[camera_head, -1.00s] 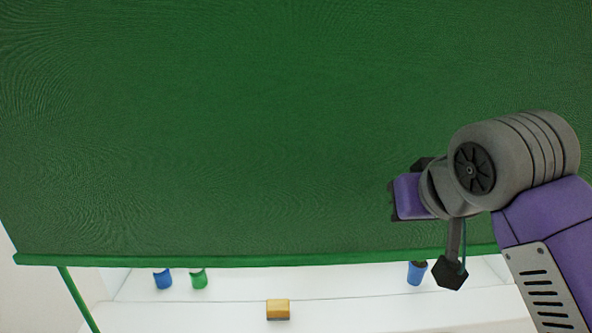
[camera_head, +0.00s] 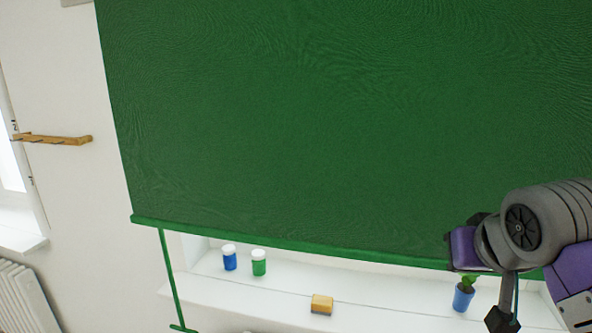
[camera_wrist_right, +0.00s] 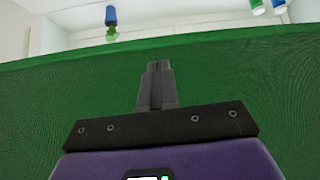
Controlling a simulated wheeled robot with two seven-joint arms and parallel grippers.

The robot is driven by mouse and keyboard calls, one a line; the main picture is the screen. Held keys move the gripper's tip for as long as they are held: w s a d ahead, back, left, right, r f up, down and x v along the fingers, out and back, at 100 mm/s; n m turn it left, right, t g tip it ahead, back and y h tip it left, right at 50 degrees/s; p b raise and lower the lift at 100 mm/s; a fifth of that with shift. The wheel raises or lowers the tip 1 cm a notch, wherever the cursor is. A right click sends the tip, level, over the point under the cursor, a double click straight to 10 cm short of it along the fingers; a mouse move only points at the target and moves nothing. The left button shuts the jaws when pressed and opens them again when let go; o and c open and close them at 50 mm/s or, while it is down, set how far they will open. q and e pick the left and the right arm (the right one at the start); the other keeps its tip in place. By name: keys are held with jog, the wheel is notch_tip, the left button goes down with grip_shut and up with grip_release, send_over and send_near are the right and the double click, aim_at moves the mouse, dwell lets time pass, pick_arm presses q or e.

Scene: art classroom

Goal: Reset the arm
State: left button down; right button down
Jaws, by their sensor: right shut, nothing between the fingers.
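My right arm comes in from the right in the head view, bent in front of the green blind. My right gripper (camera_wrist_right: 157,72) shows in the wrist view with its two fingers together and nothing between them. Green fabric lies behind the fingertips. In the head view the purple gripper body (camera_head: 463,248) is near the blind's lower edge, and its fingers cannot be made out. My left arm and gripper are not in view.
The large green blind (camera_head: 340,120) fills most of the head view. A wooden rack (camera_head: 60,140) is on the left wall.

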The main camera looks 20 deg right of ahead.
jog(key=w+a+f+n+g+y, duration=0.1)
jog(key=w+a+f+n+y, duration=0.15)
jog(key=w+f, duration=0.75)
jog(key=w+a+f+n+g+y, duration=0.1)
jog(key=w+a+f, duration=0.3)
jog(key=w+f, duration=0.65)
jog(key=s+a+f+y, duration=0.15)
jog(key=a+f, duration=0.25)
jog(key=f, duration=0.9)
jog(key=s+a+f+g+y, duration=0.15)
jog(key=a+f, duration=0.25)
jog(key=f, duration=0.4)
jog(key=s+a+f, duration=0.3)
jog(key=f, duration=0.4)
jog(key=s+a+f+g+y, duration=0.15)
jog(key=a+f, duration=0.25)
jog(key=f, duration=0.4)
jog(key=s+a+f+g, duration=0.1)
jog(key=s+a+f, duration=0.1)
jog(key=s+f, duration=0.3)
jog(key=s+a+f, duration=0.3)
jog(key=s+f, duration=0.2)
jog(key=s, duration=0.6)
jog(key=shift+s+a+f+m+g, duration=0.2)
jog(key=shift+a+m+g, duration=0.05)
jog(key=shift+m+g, duration=0.2)
